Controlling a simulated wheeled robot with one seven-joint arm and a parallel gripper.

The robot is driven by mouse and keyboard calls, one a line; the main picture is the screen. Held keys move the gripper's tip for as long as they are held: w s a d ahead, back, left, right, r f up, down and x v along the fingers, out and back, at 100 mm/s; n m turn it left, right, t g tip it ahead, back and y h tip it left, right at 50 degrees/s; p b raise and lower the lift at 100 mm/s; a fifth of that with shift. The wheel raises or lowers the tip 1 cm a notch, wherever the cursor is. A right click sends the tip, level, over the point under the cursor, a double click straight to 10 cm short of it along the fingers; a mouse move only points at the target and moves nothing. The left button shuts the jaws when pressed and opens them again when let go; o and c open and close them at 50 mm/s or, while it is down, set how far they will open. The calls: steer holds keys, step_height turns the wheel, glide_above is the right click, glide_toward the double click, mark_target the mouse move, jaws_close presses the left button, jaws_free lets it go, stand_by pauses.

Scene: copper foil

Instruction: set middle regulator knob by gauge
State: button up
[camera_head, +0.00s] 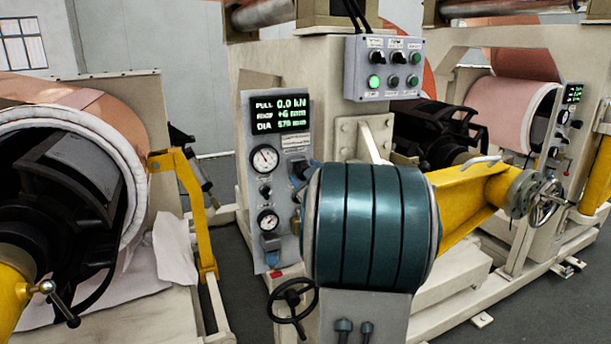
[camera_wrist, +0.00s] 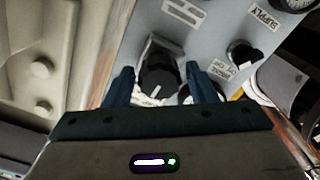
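A grey control panel (camera_head: 258,130) stands left of my arm in the head view. In the wrist view, a dark round knob (camera_wrist: 158,82) with a white pointer line sits on this panel (camera_wrist: 215,50). My gripper (camera_wrist: 160,78) has its two blue fingers on either side of the knob, with gaps showing, so it looks open. Contact cannot be told. In the head view my gripper (camera_head: 308,168) is at the panel's right edge, mostly hidden by my teal arm link. An upper gauge (camera_head: 265,159) and a lower gauge (camera_head: 268,220) show; their scales are too small to read.
A display (camera_head: 281,113) reads pull 0.0 kN. A second dark knob (camera_wrist: 243,52) lies near the "SUPPLY" label, right of my gripper. A switch box (camera_head: 384,68) with a lit green button hangs above. A copper foil roll (camera_head: 110,110) and yellow lever (camera_head: 190,200) stand left.

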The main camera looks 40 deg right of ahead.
stand_by(0.3)
steer(key=v, duration=1.4)
steer(key=shift+w, duration=0.15)
steer(key=a+f+m+g+p, duration=0.2)
steer(key=a+g+p, duration=0.15)
steer(key=a, duration=0.35)
steer(key=a+f+m+g+p, duration=0.2)
steer(key=a+m+g, duration=0.15)
steer(key=a, duration=0.25)
steer(key=s+a+f+g+y+p, duration=0.1)
steer(key=s+a+g, duration=0.1)
steer(key=s+a, duration=0.2)
steer(key=s+a+f+n+g+y+p, duration=0.1)
steer(key=s+a+g+y, duration=0.1)
steer(key=a, duration=0.5)
steer(key=s+a+f+g+y+p, duration=0.1)
steer(key=s+a+f+g, duration=0.1)
steer(key=s+a, duration=0.4)
steer(key=shift+a+n+g, duration=0.35)
steer(key=shift+a+g, duration=0.05)
steer(key=shift+g, duration=0.4)
